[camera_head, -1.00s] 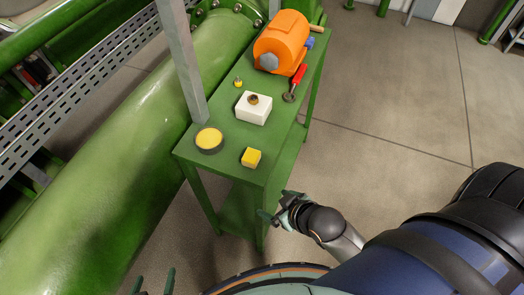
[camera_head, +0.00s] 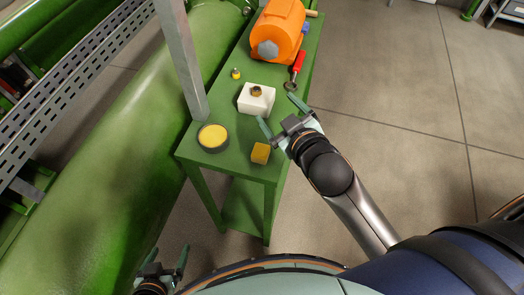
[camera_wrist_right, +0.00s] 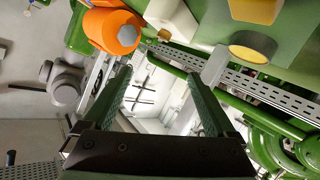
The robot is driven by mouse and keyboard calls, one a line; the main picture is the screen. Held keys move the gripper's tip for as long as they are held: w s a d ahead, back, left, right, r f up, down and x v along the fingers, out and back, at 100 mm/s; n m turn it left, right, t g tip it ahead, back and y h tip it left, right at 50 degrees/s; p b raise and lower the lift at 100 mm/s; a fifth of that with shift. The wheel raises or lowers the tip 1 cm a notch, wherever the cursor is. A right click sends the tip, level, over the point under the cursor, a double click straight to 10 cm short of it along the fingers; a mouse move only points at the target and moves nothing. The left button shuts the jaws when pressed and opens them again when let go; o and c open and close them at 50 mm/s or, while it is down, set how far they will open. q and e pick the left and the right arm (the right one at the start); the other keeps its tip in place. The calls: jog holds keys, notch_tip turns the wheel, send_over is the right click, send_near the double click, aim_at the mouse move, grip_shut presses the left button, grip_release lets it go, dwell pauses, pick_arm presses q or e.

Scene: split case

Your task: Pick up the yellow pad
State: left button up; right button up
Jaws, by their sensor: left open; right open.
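A small yellow block (camera_head: 260,153), which looks like the yellow pad, lies on the front end of the green table (camera_head: 232,161). It also shows at the top of the right wrist view (camera_wrist_right: 256,10). A round dark tin with a yellow top (camera_head: 212,136) stands to its left; I cannot rule out that this is the pad. My right gripper (camera_head: 279,113) is open and empty, above and behind the block near the table's right edge. Its open fingers (camera_wrist_right: 160,82) show in the wrist view. My left gripper (camera_head: 169,252) is open and empty, low at the picture's bottom, away from the table.
A white block with a brass-coloured fitting (camera_head: 254,101) stands behind the yellow block. Farther back are a small brass piece (camera_head: 235,73), a red-handled tool (camera_head: 298,66) and an orange motor (camera_head: 278,32). A grey post (camera_head: 184,60) rises at the table's left edge, beside a large green pipe (camera_head: 110,180).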

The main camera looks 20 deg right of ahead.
jog(key=w+a+r+n+t+y, duration=0.1)
jog(key=a+r+n+t+y, duration=0.2)
jog(key=a+r+n+y, duration=0.55)
jog(key=w+a+r+n+t+y, duration=0.15)
jog(key=a+r+n+y, duration=0.3)
jog(key=r, duration=0.75)
jog(key=s+a+n+g+y, duration=0.4)
jog(key=s+a+n+g, duration=0.2)
jog(key=n+g, duration=0.4)
jog(key=s+a+n+g+y, duration=0.3)
jog(key=s+a+n+g, duration=0.5)
jog(key=n, duration=0.5)
jog(key=n+h, duration=0.6)
jog(key=h, duration=1.5)
send_over(261, 150)
notch_tip(261, 150, down, 18)
jog(key=shift+g, duration=0.25)
jog(key=f, duration=0.6)
jog(key=shift+w+d, duration=0.2)
jog(key=shift+w, duration=0.1)
jog(key=f, duration=0.3)
jog(key=f+p, duration=0.1)
jog(key=f, duration=0.1)
jog(key=shift+s+a+f, duration=0.25)
jog(key=shift+s, duration=0.1)
jog(key=shift+f, duration=0.4)
